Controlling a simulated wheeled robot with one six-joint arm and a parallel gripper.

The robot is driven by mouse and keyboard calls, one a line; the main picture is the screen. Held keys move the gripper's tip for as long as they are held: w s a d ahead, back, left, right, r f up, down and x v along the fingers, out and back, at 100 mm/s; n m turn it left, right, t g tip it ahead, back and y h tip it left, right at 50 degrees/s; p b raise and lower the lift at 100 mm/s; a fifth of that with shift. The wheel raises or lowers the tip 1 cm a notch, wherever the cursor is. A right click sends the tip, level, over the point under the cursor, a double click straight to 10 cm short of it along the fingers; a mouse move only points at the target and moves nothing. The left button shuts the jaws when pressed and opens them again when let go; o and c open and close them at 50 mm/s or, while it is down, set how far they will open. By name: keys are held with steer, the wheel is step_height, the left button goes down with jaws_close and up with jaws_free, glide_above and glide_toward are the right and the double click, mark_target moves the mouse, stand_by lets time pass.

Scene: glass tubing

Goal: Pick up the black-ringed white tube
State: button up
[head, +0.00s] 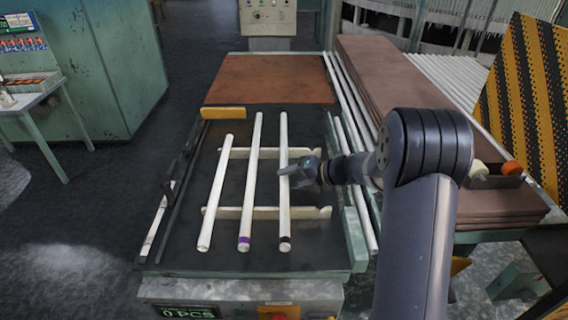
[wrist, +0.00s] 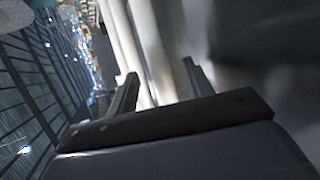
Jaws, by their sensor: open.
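The black-ringed white tube (head: 284,215) is the rightmost of three white tubes lying side by side on cross supports. Its black ring is near its front end. My gripper (head: 291,172) is at this tube's right side, about midway along it. In the head view its fingertips overlap the tube's edge, and I cannot tell whether they touch it. In the wrist view my gripper (wrist: 162,68) has its two fingers spread apart, with blurred white tubes beyond and partly between them. Ring marks do not show in the wrist view.
A purple-ringed tube (head: 249,190) lies in the middle, and a tube with no clear coloured ring (head: 215,190) lies on the left. Two pale cross supports (head: 262,213) hold them above the dark tabletop (head: 200,258). Brown boards (head: 400,100) are stacked at right.

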steer(key=shift+w+a+f, duration=0.1)
steer(key=shift+a, duration=0.15)
jaws_close()
stand_by(0.3)
